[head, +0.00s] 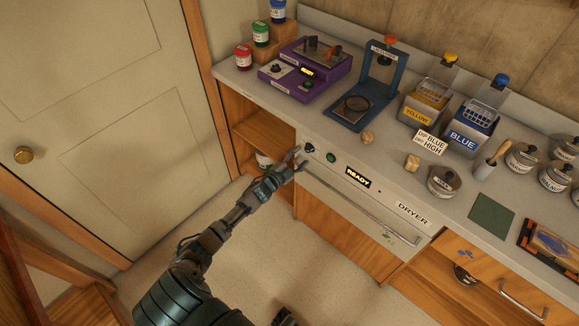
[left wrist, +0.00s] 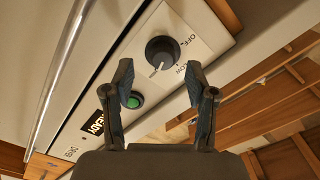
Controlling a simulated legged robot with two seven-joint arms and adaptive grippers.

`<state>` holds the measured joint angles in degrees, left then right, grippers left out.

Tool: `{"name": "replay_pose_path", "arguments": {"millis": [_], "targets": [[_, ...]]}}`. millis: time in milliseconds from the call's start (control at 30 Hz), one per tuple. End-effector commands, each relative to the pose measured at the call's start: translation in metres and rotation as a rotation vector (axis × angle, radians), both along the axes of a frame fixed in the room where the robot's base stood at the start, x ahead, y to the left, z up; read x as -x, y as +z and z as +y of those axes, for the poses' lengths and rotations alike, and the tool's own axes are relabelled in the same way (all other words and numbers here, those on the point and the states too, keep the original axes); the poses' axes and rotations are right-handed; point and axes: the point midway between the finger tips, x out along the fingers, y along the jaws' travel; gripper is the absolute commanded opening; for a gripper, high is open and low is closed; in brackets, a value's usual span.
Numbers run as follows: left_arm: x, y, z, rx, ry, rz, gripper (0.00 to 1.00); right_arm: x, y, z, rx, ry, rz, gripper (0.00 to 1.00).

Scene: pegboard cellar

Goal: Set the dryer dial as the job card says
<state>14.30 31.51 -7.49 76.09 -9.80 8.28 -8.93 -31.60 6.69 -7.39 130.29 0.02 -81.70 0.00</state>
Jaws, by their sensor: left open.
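The dryer (head: 412,214) is a pale drawer-like front under the counter, with a dark round dial (head: 310,147), a green button (head: 331,157) and a lit READY display (head: 358,177). In the left wrist view the dial (left wrist: 162,52) has a white pointer mark toward the lower left; OFF and LOW labels show beside it. My left gripper (head: 300,159) is open at the dial; in the wrist view its fingers (left wrist: 163,88) stand either side below it, apart from it. The job card (head: 430,142) reads DIP BLUE, DRY HIGH. A dark part at the bottom edge may be my right gripper (head: 285,317).
The dryer's long handle (head: 362,207) runs below the panel. On the counter stand a purple device (head: 305,70), a blue stand (head: 366,85), yellow (head: 425,103) and blue (head: 471,118) dip tanks, and several jars. Open shelves (head: 262,135) are left of the dryer.

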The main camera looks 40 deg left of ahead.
Motion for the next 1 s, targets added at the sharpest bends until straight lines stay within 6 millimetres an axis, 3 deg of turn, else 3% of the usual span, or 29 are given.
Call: {"name": "replay_pose_path", "arguments": {"millis": [200, 400, 1000], "targets": [[0.05, -0.003, 0.004, -0.001, -0.001, 0.006, 0.57, 0.0, 0.0, 0.0, 0.0, -0.001, 0.0, 0.4], [0.078, -0.003, 0.006, 0.0, 0.0, 0.005, 0.57, 0.0, 0.0, 0.0, 0.0, -0.001, 0.0, 0.4], [0.084, -0.003, 0.007, 0.0, 0.0, 0.004, 0.57, 0.0, -0.001, 0.0, 0.001, -0.001, 0.002, 0.4]]}}
